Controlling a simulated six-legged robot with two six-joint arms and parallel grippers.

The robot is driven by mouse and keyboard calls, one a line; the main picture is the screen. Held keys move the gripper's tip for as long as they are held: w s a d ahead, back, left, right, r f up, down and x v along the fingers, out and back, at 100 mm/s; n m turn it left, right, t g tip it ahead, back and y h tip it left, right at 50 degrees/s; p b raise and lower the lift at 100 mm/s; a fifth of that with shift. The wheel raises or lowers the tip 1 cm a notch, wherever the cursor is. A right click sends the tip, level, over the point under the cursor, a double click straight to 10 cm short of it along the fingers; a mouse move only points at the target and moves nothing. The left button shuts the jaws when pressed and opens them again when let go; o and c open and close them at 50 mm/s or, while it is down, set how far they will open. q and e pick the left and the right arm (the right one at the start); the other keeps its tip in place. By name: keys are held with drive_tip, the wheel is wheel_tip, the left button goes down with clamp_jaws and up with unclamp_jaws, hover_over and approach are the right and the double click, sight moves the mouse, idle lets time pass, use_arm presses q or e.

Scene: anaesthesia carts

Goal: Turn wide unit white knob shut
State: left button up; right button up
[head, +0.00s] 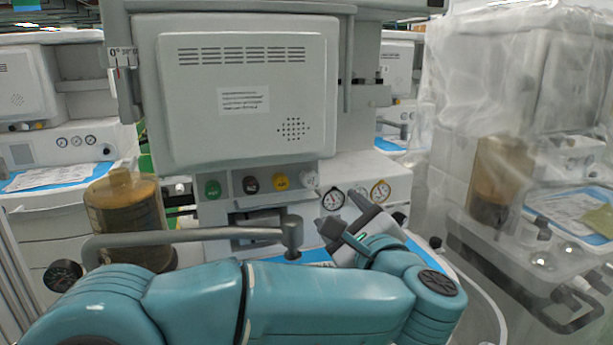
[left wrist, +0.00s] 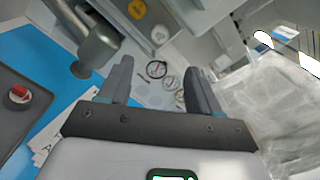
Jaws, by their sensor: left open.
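The wide unit (head: 250,95) stands in the middle of the head view. Below its big panel is a row of knobs, green, dark, yellow and white. The white knob (head: 309,179) is at the right end of the row. In the left wrist view a pale knob (left wrist: 160,36) shows beyond the fingertips, beside the yellow knob (left wrist: 137,9). My left gripper (head: 343,213) is open and empty, below and right of the white knob and apart from it. Its two fingers show in the left wrist view (left wrist: 158,70). My right gripper is not in view.
Round gauges (head: 380,191) sit right of the knobs. A grey jointed bar (head: 190,236) crosses in front of the unit, its post close left of my gripper. A brown canister (head: 125,215) stands left. A plastic-covered cart (head: 520,130) stands right.

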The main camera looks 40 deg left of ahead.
sight(311, 180)
use_arm(q)
drive_tip(key=p+x, duration=0.2)
drive_tip(key=x, duration=1.4)
drive_tip(key=c, duration=1)
